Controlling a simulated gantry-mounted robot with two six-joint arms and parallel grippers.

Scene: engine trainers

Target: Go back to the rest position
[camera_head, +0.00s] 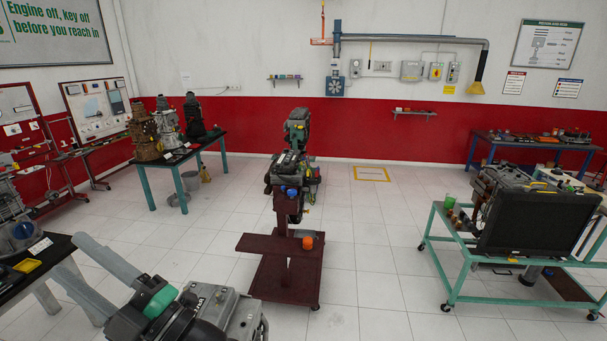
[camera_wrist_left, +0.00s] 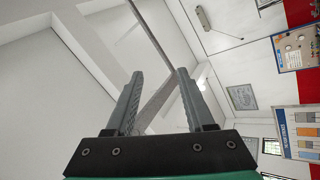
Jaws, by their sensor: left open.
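My left gripper (camera_head: 70,254) is at the lower left of the head view, close to the camera. Its two grey fingers point up and to the left, with a black mount and a green band behind them. In the left wrist view the same gripper (camera_wrist_left: 159,75) has its fingers apart, with nothing between them. My right gripper is in neither view.
A dark bench (camera_head: 28,262) stands at the left, close to my left gripper in the picture. A maroon engine stand (camera_head: 270,275) is in the middle.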

